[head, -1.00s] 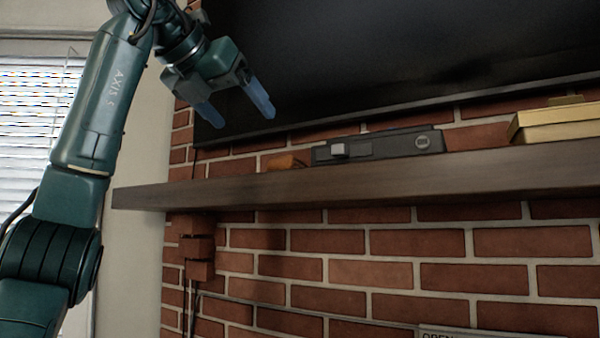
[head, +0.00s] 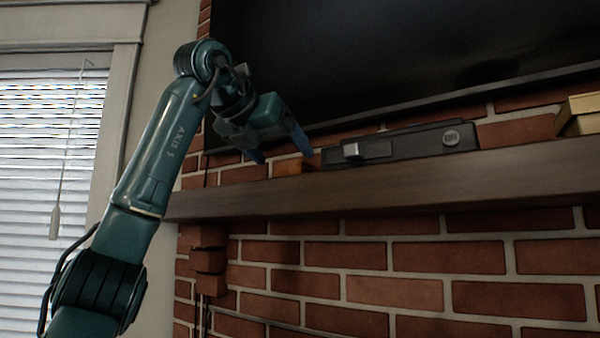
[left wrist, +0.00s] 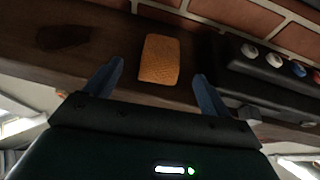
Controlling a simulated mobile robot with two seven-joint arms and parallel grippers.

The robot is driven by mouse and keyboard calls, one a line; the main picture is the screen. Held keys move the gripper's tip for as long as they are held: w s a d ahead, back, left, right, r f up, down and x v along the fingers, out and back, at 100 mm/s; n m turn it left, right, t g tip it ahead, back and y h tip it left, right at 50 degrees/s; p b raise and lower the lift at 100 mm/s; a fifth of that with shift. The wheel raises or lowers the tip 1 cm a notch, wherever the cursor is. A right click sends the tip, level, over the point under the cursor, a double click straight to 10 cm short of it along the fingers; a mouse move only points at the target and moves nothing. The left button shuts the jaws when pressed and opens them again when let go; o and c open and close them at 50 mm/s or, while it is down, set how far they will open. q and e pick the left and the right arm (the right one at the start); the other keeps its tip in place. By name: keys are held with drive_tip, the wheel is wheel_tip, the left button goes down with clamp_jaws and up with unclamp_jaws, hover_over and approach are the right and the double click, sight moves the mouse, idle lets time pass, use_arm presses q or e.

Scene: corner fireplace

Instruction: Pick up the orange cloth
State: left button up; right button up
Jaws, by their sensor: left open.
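The orange cloth (head: 288,169) lies on the dark wooden mantel shelf (head: 400,188), just left of a long dark device. In the left wrist view the cloth (left wrist: 160,59) shows as a small textured orange block shape between the blue fingertips and beyond them. My left gripper (head: 282,156) is open and empty, with its blue fingers pointing down just above the shelf at the cloth. In the left wrist view the left gripper (left wrist: 160,77) has its fingers spread to either side of the cloth's near end. My right gripper is not in view.
The dark device (head: 400,146) with knobs stands close to the right of the cloth. A yellowish box (head: 580,115) sits farther right on the shelf. A large black screen (head: 390,50) hangs above, close behind my gripper. Brick wall (head: 390,290) lies below.

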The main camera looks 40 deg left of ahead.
sight(287, 160)
use_arm(q)
drive_tip(key=x, duration=0.5)
drive_tip(key=shift+d+p, duration=0.1)
drive_tip(key=shift+p, duration=0.25)
drive_tip(key=shift+s, duration=0.1)
drive_tip(key=c, duration=1.1)
